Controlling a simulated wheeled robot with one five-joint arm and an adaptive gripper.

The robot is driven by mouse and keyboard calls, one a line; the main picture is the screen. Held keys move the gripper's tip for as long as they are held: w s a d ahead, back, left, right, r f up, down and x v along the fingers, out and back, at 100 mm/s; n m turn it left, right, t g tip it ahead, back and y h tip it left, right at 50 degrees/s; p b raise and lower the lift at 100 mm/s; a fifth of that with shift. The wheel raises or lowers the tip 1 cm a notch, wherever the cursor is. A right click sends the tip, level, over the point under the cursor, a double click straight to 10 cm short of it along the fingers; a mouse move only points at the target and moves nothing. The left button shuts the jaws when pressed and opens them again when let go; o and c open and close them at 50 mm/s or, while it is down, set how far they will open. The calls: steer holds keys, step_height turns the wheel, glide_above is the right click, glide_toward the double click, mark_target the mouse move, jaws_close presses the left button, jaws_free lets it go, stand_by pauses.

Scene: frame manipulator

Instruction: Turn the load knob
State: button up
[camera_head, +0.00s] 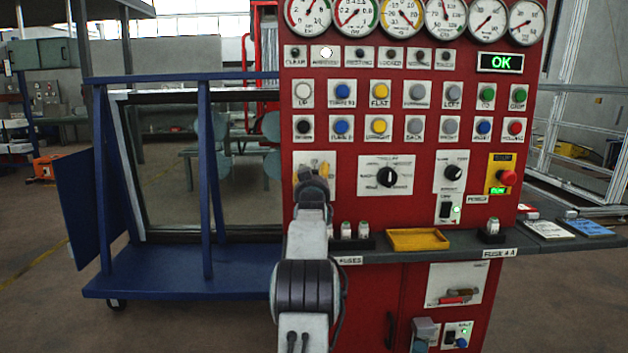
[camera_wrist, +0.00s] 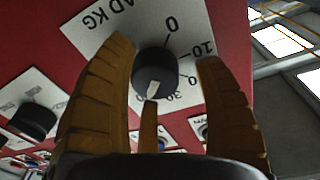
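The load knob (camera_wrist: 156,70) is a round black knob with a white pointer mark, in the middle of the wrist view. It sits on a white plate (camera_wrist: 105,30) lettered "AD KG", with 0, 10 and 30 readable, upside down. The pointer is toward the bottom of that picture, near the 30. My gripper (camera_wrist: 165,56) is open, with yellow-brown fingers on both sides of the knob and a third below. A gap shows on the right; contact on the left is unclear. In the head view my gripper (camera_head: 316,172) hides this knob.
The red panel (camera_head: 350,225) carries a black selector knob (camera_head: 387,177), another knob (camera_head: 453,172), a red stop button (camera_head: 507,177) and rows of push buttons. A shelf with a yellow tray (camera_head: 418,239) juts out below. A blue frame cart (camera_head: 190,275) stands left.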

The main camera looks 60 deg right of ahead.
steer(key=shift+o, duration=0.2)
steer(key=shift+s+f, duration=0.15)
steer(key=v, duration=1.1)
steer(key=shift+a, duration=0.4)
steer(key=shift+s, duration=0.1)
steer(key=shift+w+d+r+m+y+p, duration=0.1)
steer(key=shift+w+d+m+p, duration=0.75)
steer(key=shift+d, duration=0.85)
steer(key=shift+w+d+r+m+y+p, duration=0.1)
steer(key=shift+w+d+m+p, duration=0.45)
steer(key=shift+w+d+m, duration=0.8)
steer(key=shift+w+d+r+m+y+p, duration=0.1)
steer(key=shift+w+d+m+p, duration=0.55)
steer(key=shift+d, duration=1.35)
steer(key=shift+f, duration=0.1)
